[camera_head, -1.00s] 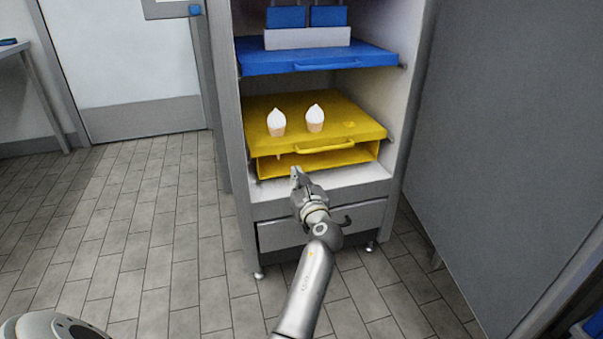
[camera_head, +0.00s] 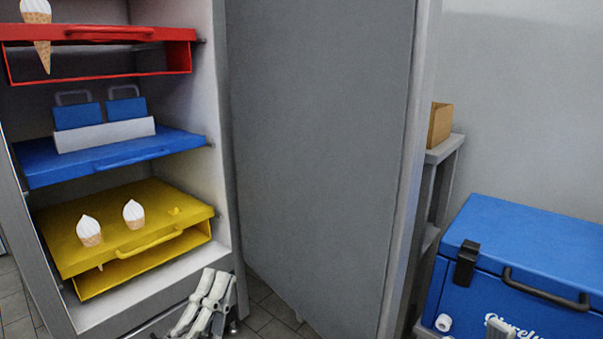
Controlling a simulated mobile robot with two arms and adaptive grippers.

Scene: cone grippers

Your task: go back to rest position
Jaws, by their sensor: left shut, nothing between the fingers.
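My left gripper (camera_head: 215,276) is at the bottom of the head view, left of centre, in front of the cabinet's lower edge. Its fingers are shut and empty, and it is apart from the yellow tray (camera_head: 70,257). Two ice cream cones, a left one (camera_head: 89,231) and a right one (camera_head: 134,214), stand upright in the yellow tray. A grey tip (camera_head: 499,328) at the bottom edge, in front of the cooler, may be part of my right gripper; too little shows to tell its state.
The red tray (camera_head: 150,34) above holds another cone (camera_head: 37,30). The blue tray (camera_head: 180,142) carries a white block with two blue pieces. The grey cabinet door (camera_head: 320,150) stands open. A blue cooler (camera_head: 540,245) is at right, beside a shelf with a brown box (camera_head: 440,125).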

